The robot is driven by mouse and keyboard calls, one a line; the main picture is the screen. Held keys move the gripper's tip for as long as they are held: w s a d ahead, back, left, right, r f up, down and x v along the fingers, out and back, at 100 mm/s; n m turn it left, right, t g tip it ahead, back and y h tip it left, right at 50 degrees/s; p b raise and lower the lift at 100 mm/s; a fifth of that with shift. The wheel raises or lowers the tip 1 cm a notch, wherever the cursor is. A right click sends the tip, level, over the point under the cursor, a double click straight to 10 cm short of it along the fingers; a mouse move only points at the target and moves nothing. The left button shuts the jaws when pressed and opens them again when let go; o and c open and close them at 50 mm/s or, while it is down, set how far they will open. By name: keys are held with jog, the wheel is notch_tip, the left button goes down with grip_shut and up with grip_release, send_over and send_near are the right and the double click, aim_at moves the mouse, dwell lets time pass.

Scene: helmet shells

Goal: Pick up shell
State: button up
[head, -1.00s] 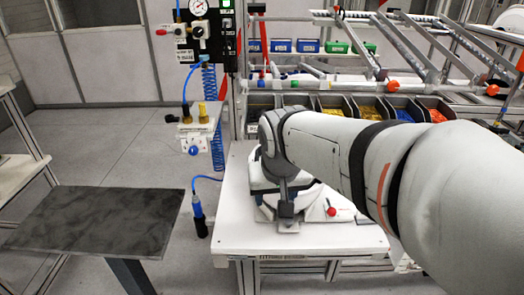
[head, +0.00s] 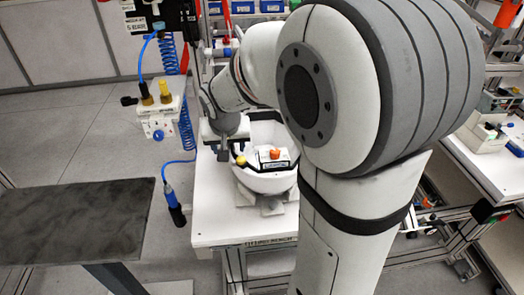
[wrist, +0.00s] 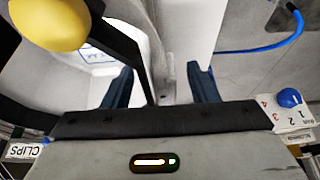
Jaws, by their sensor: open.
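The white helmet shell (head: 265,186) sits open side up on grey supports on the white workbench. My gripper (head: 222,152) is at the shell's left rim, partly hidden by my wrist. In the wrist view its two dark fingers (wrist: 160,86) are apart, and the shell's wall with a dark band (wrist: 122,45) runs between them. I cannot tell whether either finger touches the wall. The yellow knob is large at top left there (wrist: 48,22).
A dark-topped table (head: 75,222) stands at left. A hanging panel with a blue hose (head: 160,118) and a blue-handled tool (head: 174,205) are close to the bench's left edge. My arm hides the bench's right part.

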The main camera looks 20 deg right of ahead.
jog(key=shift+f, duration=0.25)
jog(key=shift+c, duration=0.3)
grip_shut()
